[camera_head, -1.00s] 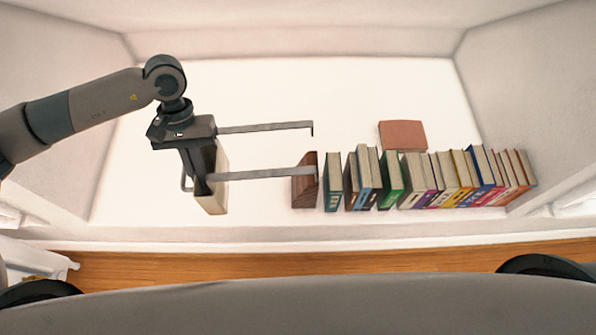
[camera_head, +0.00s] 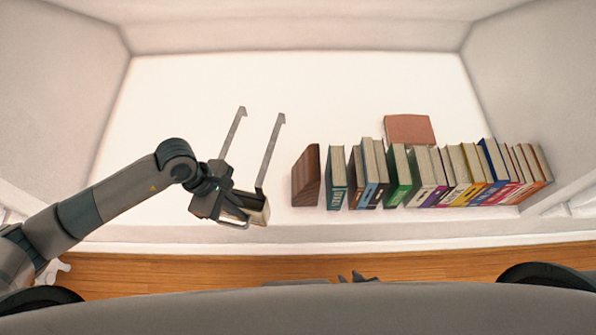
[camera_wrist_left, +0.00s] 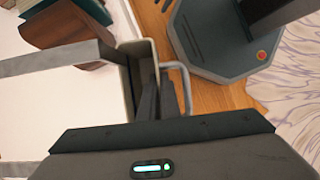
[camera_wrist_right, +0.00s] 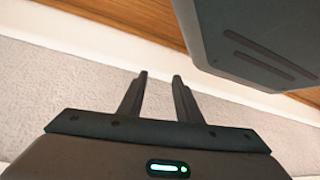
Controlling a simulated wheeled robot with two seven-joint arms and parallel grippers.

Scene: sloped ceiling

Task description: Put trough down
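The trough (camera_head: 258,214) is a cream box with two long grey metal strips ending in small hooks. My left gripper (camera_head: 240,207) is shut on it near the front of the white surface. The strips point away from me, leaning slightly right. In the left wrist view the fingers (camera_wrist_left: 166,95) are at the cream wall of the trough (camera_wrist_left: 133,75), beside a metal loop; the exact grip is partly hidden. I cannot tell whether the trough touches the surface. My right gripper (camera_wrist_right: 160,85) is open and empty; its fingertips (camera_head: 357,277) show at the bottom of the head view.
A brown wooden bookend (camera_head: 305,178) stands right of the trough, beside a row of several upright books (camera_head: 400,175). A reddish-brown book (camera_head: 409,129) lies flat behind them. The white surface (camera_head: 165,120) is clear at the left and back. Side walls enclose it.

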